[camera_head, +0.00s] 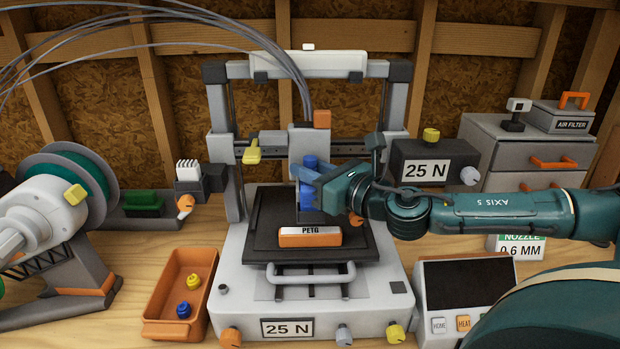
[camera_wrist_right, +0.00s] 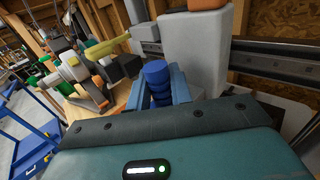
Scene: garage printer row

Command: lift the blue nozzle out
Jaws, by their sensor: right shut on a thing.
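My right gripper (camera_head: 306,185) reaches in from the right and is in front of the printer's light grey print head (camera_head: 308,142). Its blue fingers are shut on the blue nozzle (camera_head: 310,162), whose rounded top shows above them. In the right wrist view the ribbed blue nozzle (camera_wrist_right: 156,75) stands between the two fingers, close to the grey head. I cannot tell whether the nozzle touches the head; its lower end is hidden by the fingers. My left gripper is not in view.
An orange tray (camera_head: 154,287) holds a yellow piece (camera_head: 193,281) and a smaller blue piece (camera_head: 183,310). A PETG block (camera_head: 310,238) lies on the dark bed below the gripper. A 25 N box (camera_head: 434,158) stands right of the printer; a control panel (camera_head: 465,285) is at front right.

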